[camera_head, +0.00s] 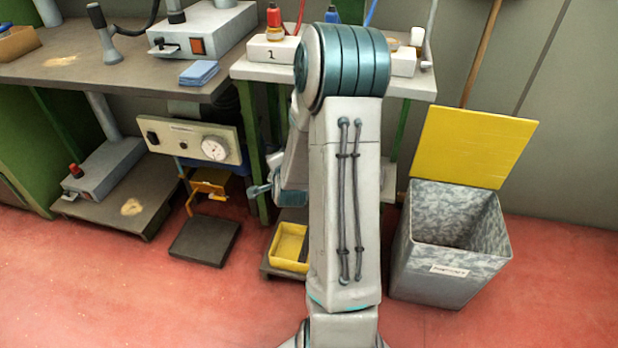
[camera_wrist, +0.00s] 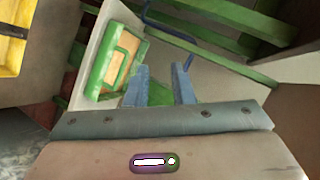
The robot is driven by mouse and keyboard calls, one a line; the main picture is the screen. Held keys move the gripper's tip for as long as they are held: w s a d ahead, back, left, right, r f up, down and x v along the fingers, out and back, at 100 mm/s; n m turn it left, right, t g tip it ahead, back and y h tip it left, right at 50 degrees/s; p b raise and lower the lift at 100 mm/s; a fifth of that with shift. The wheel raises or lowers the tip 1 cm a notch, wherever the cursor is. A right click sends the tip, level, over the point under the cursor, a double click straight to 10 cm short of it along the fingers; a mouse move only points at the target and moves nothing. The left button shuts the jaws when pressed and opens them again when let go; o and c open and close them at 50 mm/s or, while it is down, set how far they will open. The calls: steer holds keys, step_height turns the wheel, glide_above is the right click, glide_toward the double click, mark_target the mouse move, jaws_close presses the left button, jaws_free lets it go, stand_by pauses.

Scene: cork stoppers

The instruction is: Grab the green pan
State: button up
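In the wrist view a green-rimmed, shallow rectangular thing with a tan inside (camera_wrist: 101,68) lies on a pale surface, left of my fingers; it looks like the green pan. My gripper (camera_wrist: 160,70) has its two blue-grey fingers apart, with a gap between them. A patch of green shows low between the fingers, and I cannot tell whether it belongs to the pan. The left finger is close to the pan's right side; contact is not clear. In the head view my arm covers this area, and I cannot make out the pan there.
In the head view a yellow tray (camera_head: 287,246) sits on a low shelf left of my arm. A grey bin (camera_head: 447,277) with a raised yellow lid (camera_head: 472,147) stands to the right. A workbench (camera_head: 120,75) is at the left. Green bars (camera_wrist: 225,65) cross the wrist view.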

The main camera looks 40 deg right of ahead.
steer(key=s+d+f+m+h+b, duration=0.3)
steer(key=d+f+m+h+b, duration=0.25)
steer(key=f, duration=0.55)
steer(key=shift+m+t+y, duration=0.3)
steer(key=shift+m+y, duration=0.05)
steer(key=shift+m, duration=0.5)
steer(key=b+x, duration=0.1)
steer(key=x, duration=0.3)
steer(key=b+x, duration=0.1)
steer(key=x, duration=0.4)
steer(key=b+x, duration=0.1)
steer(key=x, duration=0.4)
steer(key=shift+d, duration=0.5)
steer(key=shift+w+d+b, duration=0.3)
steer(key=shift+w, duration=0.05)
steer(key=shift+r, duration=0.1)
jaws_close()
